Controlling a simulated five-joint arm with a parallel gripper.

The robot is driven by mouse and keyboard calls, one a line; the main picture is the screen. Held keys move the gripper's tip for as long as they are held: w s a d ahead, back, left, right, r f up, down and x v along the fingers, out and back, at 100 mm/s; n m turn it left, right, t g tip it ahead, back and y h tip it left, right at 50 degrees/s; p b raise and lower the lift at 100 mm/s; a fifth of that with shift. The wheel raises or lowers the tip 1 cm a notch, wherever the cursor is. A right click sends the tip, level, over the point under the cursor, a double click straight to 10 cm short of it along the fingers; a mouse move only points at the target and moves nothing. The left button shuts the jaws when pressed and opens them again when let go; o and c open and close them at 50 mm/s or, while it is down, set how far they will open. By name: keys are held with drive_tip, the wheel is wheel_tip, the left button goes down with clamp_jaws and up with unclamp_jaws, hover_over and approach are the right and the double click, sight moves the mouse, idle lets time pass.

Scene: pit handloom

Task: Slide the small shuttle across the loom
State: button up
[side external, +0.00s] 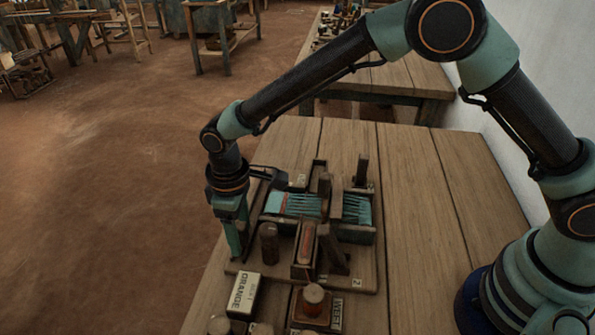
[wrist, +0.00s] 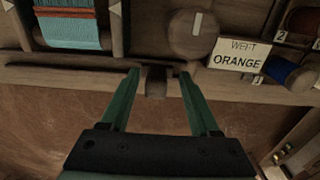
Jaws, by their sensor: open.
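The small wooden loom (side external: 360,278) sits on the plank table. It carries teal cloth (side external: 290,204) with orange-red stripes, which also shows in the wrist view (wrist: 70,32). A narrow reddish-brown piece (side external: 305,246), possibly the shuttle, lies in a slim wooden trough near the middle; I cannot tell for sure. My gripper (side external: 238,252) points down at the loom's left edge, beside a round post (side external: 268,243). In the wrist view my gripper (wrist: 159,74) is open, with a small dark wooden block (wrist: 156,84) between or below its fingertips. Contact cannot be made out.
A white "ORANGE" card (side external: 243,295) stands at the loom's near-left corner; the wrist view shows it as "WEFT ORANGE" (wrist: 238,55). A blue spool (wrist: 287,73) is beside it. Upright posts (side external: 361,171) rise from the loom. Bare planks (side external: 430,220) lie to the right.

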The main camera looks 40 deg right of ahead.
drive_tip(key=shift+r, duration=3.25)
drive_tip(key=shift+r, duration=0.1)
drive_tip(key=s+d+r+m+t, duration=0.15)
drive_tip(key=d+r+m, duration=0.25)
drive_tip(key=d+r, duration=0.95)
drive_tip(key=s+d+m+t, duration=0.2)
drive_tip(key=s+d, duration=0.3)
drive_tip(key=d, duration=0.2)
drive_tip(key=s+d+r+m+t, duration=0.1)
drive_tip(key=s+d+m+t, duration=0.1)
drive_tip(key=s+d, duration=0.3)
drive_tip(key=d+m, duration=0.1)
drive_tip(key=d, duration=0.2)
